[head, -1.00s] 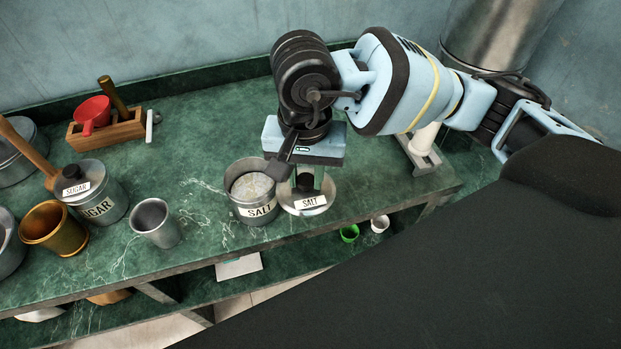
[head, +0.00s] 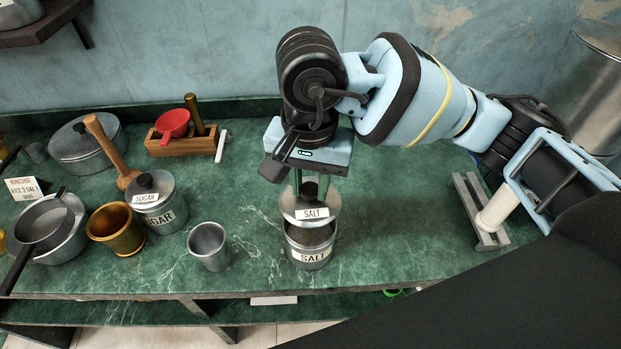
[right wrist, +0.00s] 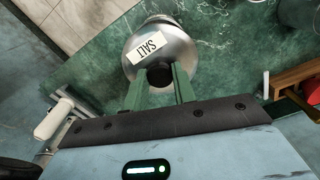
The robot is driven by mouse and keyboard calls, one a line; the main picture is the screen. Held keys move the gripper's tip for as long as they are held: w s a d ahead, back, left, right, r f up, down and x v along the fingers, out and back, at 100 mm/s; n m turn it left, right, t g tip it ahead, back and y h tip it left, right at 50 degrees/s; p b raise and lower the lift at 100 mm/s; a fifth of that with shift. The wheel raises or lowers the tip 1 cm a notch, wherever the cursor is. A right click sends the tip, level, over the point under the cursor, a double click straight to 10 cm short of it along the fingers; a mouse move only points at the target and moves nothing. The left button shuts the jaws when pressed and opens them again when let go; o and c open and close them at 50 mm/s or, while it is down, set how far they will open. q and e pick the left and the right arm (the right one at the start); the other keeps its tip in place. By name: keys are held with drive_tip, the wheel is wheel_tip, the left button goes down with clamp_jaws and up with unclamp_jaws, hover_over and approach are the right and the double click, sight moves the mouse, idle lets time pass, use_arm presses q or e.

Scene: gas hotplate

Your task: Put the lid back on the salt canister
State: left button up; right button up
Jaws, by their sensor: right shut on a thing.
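The salt canister (head: 311,256) is a grey metal can with a SALT label, standing on the green counter. The salt lid (head: 309,205), grey with its own SALT label and a dark knob, is just above the canister's mouth. A narrow dark gap shows between lid and rim at the front. My right gripper (head: 308,186) is shut on the lid's knob from above. In the right wrist view the lid (right wrist: 172,52) fills the space beyond the fingers, its knob between the fingertips (right wrist: 160,77), and it hides most of the canister. My left gripper is not in view.
A metal cup (head: 209,246) stands left of the canister. Further left are the sugar canister (head: 160,208) and a brass mortar (head: 116,229). A wooden box (head: 182,144) with a red scoop is behind. A grey stand (head: 482,212) is at right. The counter right of the canister is clear.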

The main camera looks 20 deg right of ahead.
sight(310, 206)
drive_tip(key=shift+f+b, duration=0.7)
drive_tip(key=shift+f, duration=1.35)
drive_tip(key=shift+w+f+b, duration=0.1)
drive_tip(key=shift+f+b, duration=0.45)
drive_tip(key=shift+f, duration=0.35)
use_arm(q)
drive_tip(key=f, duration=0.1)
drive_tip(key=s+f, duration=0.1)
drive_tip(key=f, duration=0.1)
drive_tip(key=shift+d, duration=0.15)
use_arm(e)
drive_tip(key=shift+f, duration=0.15)
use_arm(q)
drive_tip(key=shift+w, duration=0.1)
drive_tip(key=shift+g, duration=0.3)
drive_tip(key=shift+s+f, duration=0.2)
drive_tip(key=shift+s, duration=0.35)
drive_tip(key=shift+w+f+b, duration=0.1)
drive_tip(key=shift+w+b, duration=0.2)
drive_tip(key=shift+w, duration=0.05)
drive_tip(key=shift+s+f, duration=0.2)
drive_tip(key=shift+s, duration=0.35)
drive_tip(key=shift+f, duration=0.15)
use_arm(e)
drive_tip(key=shift+f, duration=0.15)
